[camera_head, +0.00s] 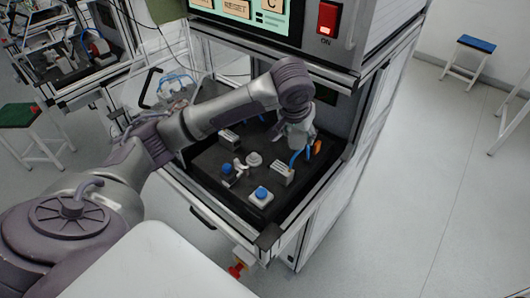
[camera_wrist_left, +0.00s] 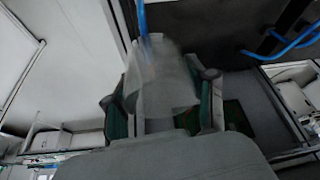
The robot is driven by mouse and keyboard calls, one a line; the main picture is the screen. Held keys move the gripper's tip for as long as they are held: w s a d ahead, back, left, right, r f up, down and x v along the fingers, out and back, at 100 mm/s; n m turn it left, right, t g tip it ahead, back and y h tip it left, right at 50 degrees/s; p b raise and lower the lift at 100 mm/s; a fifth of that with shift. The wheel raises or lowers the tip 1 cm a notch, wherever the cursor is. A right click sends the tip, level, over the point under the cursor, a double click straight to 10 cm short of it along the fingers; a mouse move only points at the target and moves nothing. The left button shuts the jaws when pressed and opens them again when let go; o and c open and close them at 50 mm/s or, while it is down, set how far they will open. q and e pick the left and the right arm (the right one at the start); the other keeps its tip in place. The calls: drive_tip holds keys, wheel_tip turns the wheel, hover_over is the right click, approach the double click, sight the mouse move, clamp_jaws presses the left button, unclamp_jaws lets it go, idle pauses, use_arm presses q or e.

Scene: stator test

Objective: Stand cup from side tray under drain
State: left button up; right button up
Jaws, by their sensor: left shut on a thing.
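My left gripper (camera_head: 297,138) reaches over the black work surface inside the test station, near its right side. In the left wrist view the gripper (camera_wrist_left: 165,105) is shut on a pale, translucent cup (camera_wrist_left: 162,72), between its green-padded fingers. The cup's outline is blurred there, and I cannot tell it clearly from the gripper in the head view. A red-handled fitting (camera_head: 236,270), possibly the drain, sits low on the station's front. I cannot make out the side tray. My right gripper is not in view.
The black work surface (camera_head: 212,163) carries a blue-topped button box (camera_head: 261,194), metal blocks and a round grey part (camera_head: 254,159). Blue tubes stand near the gripper. The station's frame and upper red-switch panel (camera_head: 328,18) close in the space.

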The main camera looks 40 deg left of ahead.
use_arm(q)
drive_tip(key=w+a, duration=0.3)
drive_tip(key=a, duration=0.1)
drive_tip(key=n+p, duration=0.1)
drive_tip(key=p, duration=0.1)
hover_over(281, 146)
drive_tip(key=s, duration=0.1)
drive_tip(key=f, duration=0.7)
drive_tip(key=shift+s+d+f, duration=0.1)
drive_tip(key=shift+s+f, duration=0.1)
drive_tip(key=shift+f, duration=2.4)
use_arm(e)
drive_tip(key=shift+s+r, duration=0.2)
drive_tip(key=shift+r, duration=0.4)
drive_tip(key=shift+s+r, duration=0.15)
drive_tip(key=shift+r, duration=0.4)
use_arm(q)
drive_tip(key=o, duration=0.9)
drive_tip(key=shift+f, duration=0.1)
drive_tip(key=shift+o, duration=0.9)
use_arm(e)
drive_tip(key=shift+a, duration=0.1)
